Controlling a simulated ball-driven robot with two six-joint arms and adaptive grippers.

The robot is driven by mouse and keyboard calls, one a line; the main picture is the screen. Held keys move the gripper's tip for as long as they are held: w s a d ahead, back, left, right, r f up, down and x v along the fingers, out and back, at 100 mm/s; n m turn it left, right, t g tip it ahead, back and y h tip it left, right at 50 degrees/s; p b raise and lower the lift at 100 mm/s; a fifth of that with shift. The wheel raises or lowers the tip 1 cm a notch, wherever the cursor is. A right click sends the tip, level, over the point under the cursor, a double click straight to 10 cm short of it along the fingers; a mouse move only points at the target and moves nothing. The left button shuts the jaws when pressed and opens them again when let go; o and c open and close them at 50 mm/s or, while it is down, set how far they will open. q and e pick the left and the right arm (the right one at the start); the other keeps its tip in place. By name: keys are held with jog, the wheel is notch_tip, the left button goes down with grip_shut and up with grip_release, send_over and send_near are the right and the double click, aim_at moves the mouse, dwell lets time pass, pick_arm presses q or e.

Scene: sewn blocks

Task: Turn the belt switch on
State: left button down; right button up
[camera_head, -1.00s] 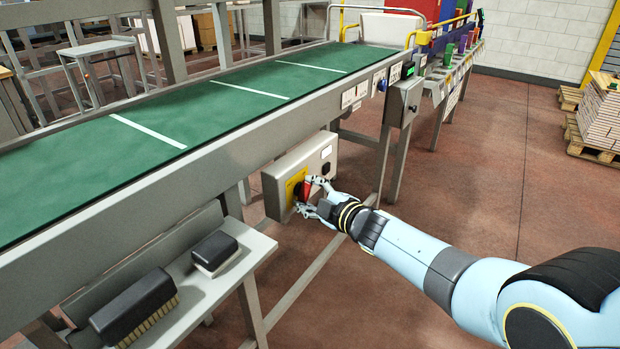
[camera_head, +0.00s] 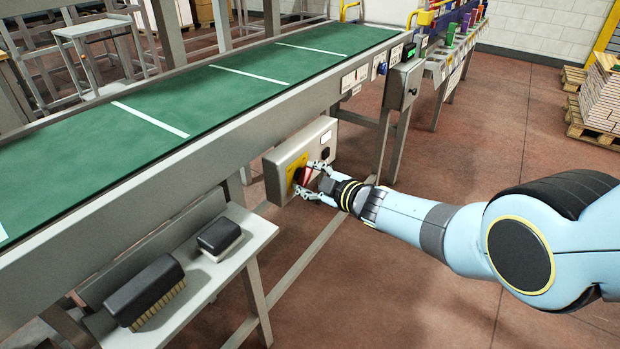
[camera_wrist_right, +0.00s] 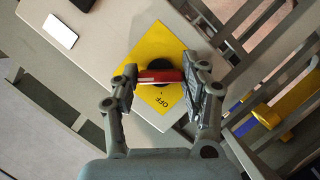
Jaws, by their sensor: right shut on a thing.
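The belt switch is a red handle (camera_wrist_right: 160,76) on a black round base, set on a yellow plate (camera_wrist_right: 158,50) on a grey box. In the wrist view the word OFF is readable on the plate. In the head view the grey switch box (camera_head: 318,138) hangs under the side of the green belt (camera_head: 200,95), and the red handle (camera_head: 306,174) shows at its front. My right gripper (camera_head: 307,178) is at the handle; in the wrist view its fingers (camera_wrist_right: 160,84) are closed on both ends of it. My left gripper is in no view.
A grey shelf (camera_head: 205,282) with two black-backed brushes (camera_head: 146,290) stands in front of the belt, left of the switch box. Another grey control box (camera_head: 403,85) is on the belt frame to the right.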

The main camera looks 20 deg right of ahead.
jog(key=o, duration=1.2)
jog(key=shift+f, duration=0.1)
jog(key=shift+c, duration=0.2)
jog(key=shift+s+d, duration=0.25)
jog(key=shift+s, duration=0.4)
jog(key=v, duration=1)
jog(key=shift+s+r, duration=0.3)
jog(key=shift+r, duration=0.05)
jog(key=shift+d, duration=0.15)
